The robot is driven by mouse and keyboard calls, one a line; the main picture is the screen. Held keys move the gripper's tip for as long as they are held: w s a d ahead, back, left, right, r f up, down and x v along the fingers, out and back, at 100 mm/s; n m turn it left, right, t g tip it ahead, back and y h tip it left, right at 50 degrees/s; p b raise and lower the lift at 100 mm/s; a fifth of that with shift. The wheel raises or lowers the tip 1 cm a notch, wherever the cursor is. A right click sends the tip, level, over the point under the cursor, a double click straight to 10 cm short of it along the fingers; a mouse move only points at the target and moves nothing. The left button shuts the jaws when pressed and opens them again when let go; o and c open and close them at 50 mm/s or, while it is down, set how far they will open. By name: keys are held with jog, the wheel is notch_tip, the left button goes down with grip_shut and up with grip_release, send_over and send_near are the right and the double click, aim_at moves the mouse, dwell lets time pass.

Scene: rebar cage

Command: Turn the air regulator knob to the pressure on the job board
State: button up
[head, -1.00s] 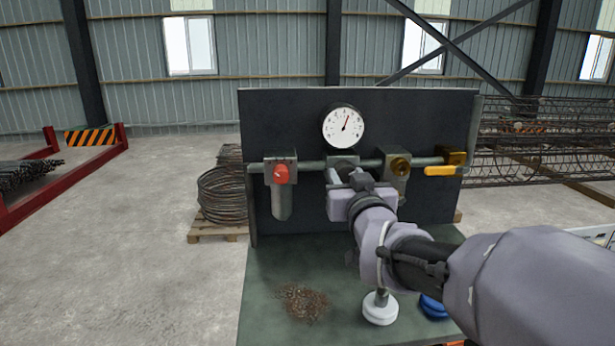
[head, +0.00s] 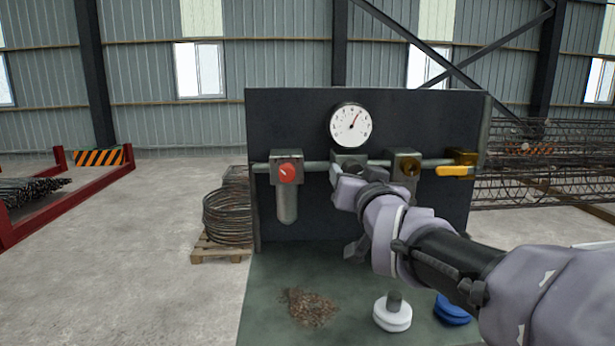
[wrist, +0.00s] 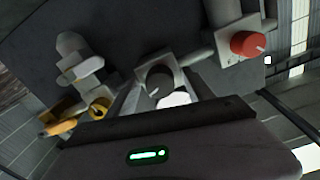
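The dark air regulator knob (wrist: 158,82) faces the wrist camera on the middle unit, with a pale mark on it. In the head view my gripper (head: 350,180) is at that middle unit and covers the knob. The knob's contact with the fingers is unclear, and I cannot tell whether they are open or shut. The round white gauge (head: 350,125) stands above; its needle points up and right, and its numbers are too small to read. Part of the gauge's white face (wrist: 174,99) shows in the wrist view. I see no job board.
A red knob (head: 289,173) is left of the middle unit. A white round part (head: 393,314), a blue one (head: 452,309) and brown debris (head: 310,307) lie on the green bench (head: 265,320).

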jog(key=s+b, duration=0.4)
jog(key=s, duration=1.3)
jog(key=shift+s+b, duration=0.25)
jog(key=shift+b, duration=0.1)
